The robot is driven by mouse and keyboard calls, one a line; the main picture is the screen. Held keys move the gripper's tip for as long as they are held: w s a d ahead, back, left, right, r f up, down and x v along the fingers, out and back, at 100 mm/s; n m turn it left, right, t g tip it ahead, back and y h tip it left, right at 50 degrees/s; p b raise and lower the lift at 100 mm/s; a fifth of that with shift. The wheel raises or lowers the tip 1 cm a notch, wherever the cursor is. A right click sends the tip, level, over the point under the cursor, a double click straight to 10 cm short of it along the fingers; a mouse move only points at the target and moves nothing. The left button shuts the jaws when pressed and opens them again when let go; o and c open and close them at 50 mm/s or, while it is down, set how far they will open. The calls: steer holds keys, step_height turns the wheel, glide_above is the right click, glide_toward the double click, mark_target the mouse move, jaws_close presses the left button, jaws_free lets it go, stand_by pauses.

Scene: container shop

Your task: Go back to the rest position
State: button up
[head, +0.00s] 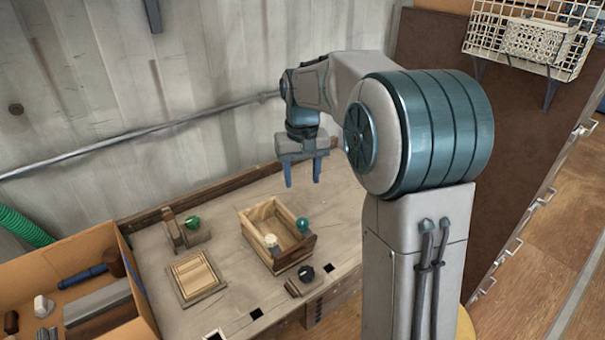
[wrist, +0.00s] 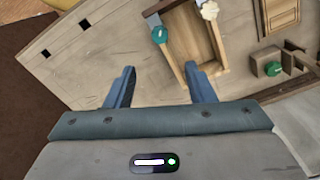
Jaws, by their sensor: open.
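My gripper (head: 303,172) is open and empty, with its two blue fingers pointing down. In the head view it hangs above the back right part of the workbench (head: 335,205), clear of the things on it. In the wrist view my gripper (wrist: 160,88) shows its fingers spread wide with only the bench behind them. An open wooden box (head: 258,212) stands on the bench to the left of and below the gripper in the head view. The box also shows in the wrist view (wrist: 208,45), beyond the right finger.
A small framed wooden panel (head: 197,277) and a wooden block with a green knob (head: 192,222) lie left of the box. An orange tool bin (head: 75,262) stands at far left. The wall runs behind the bench.

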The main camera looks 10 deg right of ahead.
steer(key=s+f+t, duration=0.2)
steer(key=s, duration=2.1)
steer(key=shift+s+f+t, duration=0.3)
steer(key=shift+s+t, duration=0.1)
steer(key=shift+d, duration=0.1)
